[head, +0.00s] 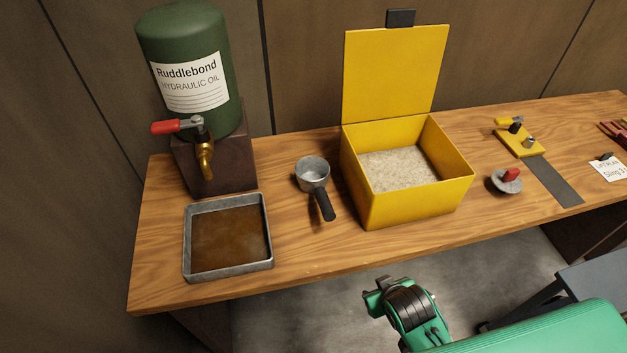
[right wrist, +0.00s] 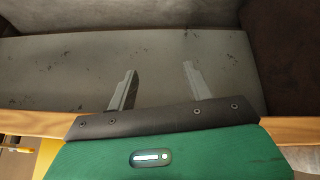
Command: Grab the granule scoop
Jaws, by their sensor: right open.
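The granule scoop (head: 313,173) is a grey metal cup with a black handle. It lies on the wooden bench between the oil tray and the yellow box, its handle pointing toward the front edge. My right gripper (head: 376,291) is in front of the bench, apart from the scoop, to its right and nearer to me. In the right wrist view my right gripper (right wrist: 158,84) shows two fingers spread apart with nothing between them. The scoop cannot be made out in that view. My left gripper is not in view.
An open yellow box (head: 408,203) of pale granules stands right of the scoop. A metal tray (head: 228,272) of brown liquid lies left, below a green oil drum (head: 187,60) with a red-handled tap. A red-knobbed disc (head: 506,182) and yellow fixture (head: 518,140) sit farther right.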

